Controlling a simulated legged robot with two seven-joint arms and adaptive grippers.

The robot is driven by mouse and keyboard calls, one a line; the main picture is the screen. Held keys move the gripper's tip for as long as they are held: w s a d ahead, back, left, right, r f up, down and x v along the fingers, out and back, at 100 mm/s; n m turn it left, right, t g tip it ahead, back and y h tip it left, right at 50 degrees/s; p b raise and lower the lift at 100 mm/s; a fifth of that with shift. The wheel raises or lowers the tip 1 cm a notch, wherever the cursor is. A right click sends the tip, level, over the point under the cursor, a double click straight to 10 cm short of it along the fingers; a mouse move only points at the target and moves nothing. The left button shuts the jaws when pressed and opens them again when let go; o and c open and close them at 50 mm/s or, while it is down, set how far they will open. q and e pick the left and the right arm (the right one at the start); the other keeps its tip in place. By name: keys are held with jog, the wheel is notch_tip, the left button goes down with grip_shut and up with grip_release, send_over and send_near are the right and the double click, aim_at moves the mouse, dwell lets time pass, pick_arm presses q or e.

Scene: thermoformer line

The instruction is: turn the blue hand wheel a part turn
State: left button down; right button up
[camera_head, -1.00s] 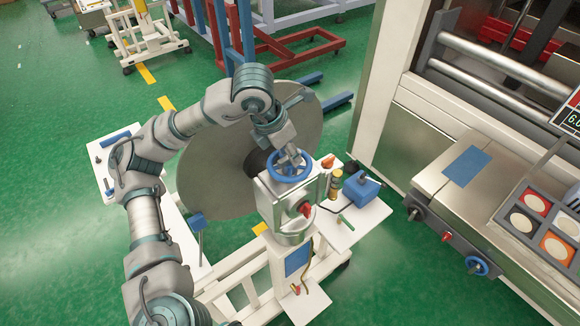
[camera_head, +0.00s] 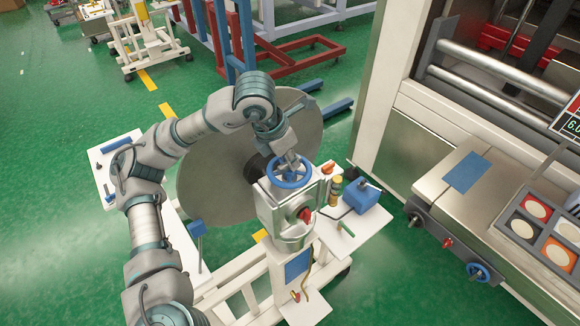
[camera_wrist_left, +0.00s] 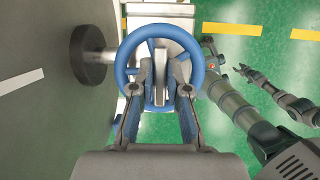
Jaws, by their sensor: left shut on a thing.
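The blue hand wheel (camera_head: 291,187) lies on top of a pale valve-like housing (camera_head: 283,213) on a white stand. My left gripper (camera_head: 291,164) reaches down onto the wheel from above and behind. In the left wrist view the wheel's round rim (camera_wrist_left: 121,68) surrounds the fingers of my left gripper (camera_wrist_left: 160,80). The fingers are closed inside the rim, on the wheel near its hub and a spoke. The exact contact is partly hidden by the fingers.
A large grey disc (camera_head: 215,165) stands close behind the wheel. A red knob (camera_head: 305,215) is on the housing's front. A blue box (camera_head: 361,196) sits on a side plate to the right. A metal machine (camera_head: 440,190) with another small blue wheel (camera_head: 479,272) stands at right.

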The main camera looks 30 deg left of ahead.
dwell(0.5)
pick_arm(q)
jog(key=shift+f+m+h, duration=0.1)
jog(key=shift+m+h, duration=0.2)
jog(key=shift+m, duration=1.2)
jog(key=m+g+h, duration=0.1)
jog(key=m, duration=0.1)
jog(key=shift+m, duration=0.3)
jog(key=shift+m+g+p, duration=0.3)
jog(key=shift+m+g, duration=0.2)
jog(key=shift+m, duration=0.9)
